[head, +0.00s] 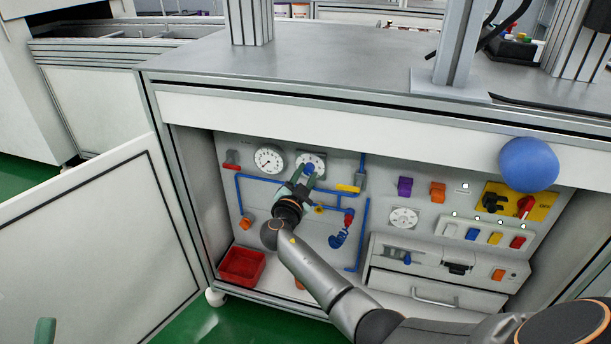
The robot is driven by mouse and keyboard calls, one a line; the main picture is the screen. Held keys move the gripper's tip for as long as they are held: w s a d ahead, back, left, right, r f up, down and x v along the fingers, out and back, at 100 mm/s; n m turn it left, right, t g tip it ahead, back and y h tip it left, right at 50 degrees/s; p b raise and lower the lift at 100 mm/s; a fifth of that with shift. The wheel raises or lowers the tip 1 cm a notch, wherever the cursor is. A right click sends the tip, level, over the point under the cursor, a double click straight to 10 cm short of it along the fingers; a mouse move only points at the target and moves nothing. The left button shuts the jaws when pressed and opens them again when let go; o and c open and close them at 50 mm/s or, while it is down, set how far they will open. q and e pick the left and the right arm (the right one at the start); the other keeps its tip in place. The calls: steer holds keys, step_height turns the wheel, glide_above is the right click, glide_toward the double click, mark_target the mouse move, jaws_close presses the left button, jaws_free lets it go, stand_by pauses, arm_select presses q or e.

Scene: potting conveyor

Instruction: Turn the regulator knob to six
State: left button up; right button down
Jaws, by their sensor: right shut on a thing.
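The blue regulator knob (309,169) sits on the back panel inside the open cabinet, in front of the lower part of a round white dial (318,158). My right gripper (304,176) reaches in from below and is shut on the knob, with its green fingers on either side. The knob's pointer and the dial's numbers are too small to read, and the fingers partly cover the knob. At the bottom left edge, a green fingertip, apparently of my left gripper (45,331), shows; its jaw opening is out of sight.
A second gauge (268,159) is left of the dial. Blue pipes (262,178) run around my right gripper. The cabinet door (95,235) stands open at left. A red bin (241,266) sits on the cabinet floor. A blue ball (528,165) shows before the counter edge.

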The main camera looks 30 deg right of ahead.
steer(key=shift+a+f, duration=0.1)
steer(key=c, duration=0.6)
jaws_free()
arm_select(q)
steer(key=shift+s+a, duration=0.1)
steer(key=shift+a, duration=0.05)
arm_select(e)
steer(key=shift+s, duration=0.1)
